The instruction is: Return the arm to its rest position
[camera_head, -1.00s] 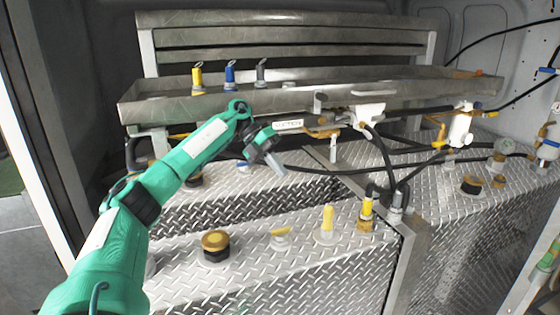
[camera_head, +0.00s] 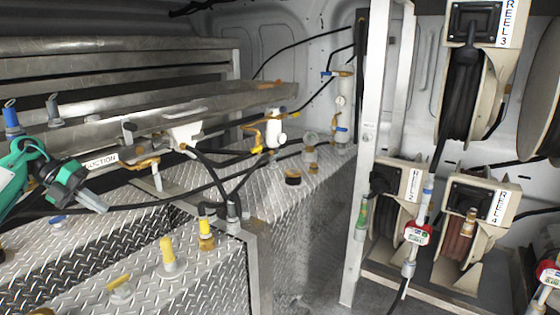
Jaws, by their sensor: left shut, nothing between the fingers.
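My left arm, green with black joints, comes in at the left edge of the head view. My left gripper (camera_head: 92,200) is grey, shut and empty. It points down and to the right, above the diamond-plate tank tops and in front of the pipe labelled SUCTION (camera_head: 101,160). Most of the arm is cut off by the left edge. My right arm and gripper are not in view.
A diamond-plate tank (camera_head: 205,275) with yellow-capped fittings (camera_head: 167,252) lies below the gripper. Black hoses (camera_head: 215,172) run across the middle. A white post (camera_head: 368,150) and several hose reels, including REEL 3 (camera_head: 470,90) and REEL 4 (camera_head: 475,215), stand to the right.

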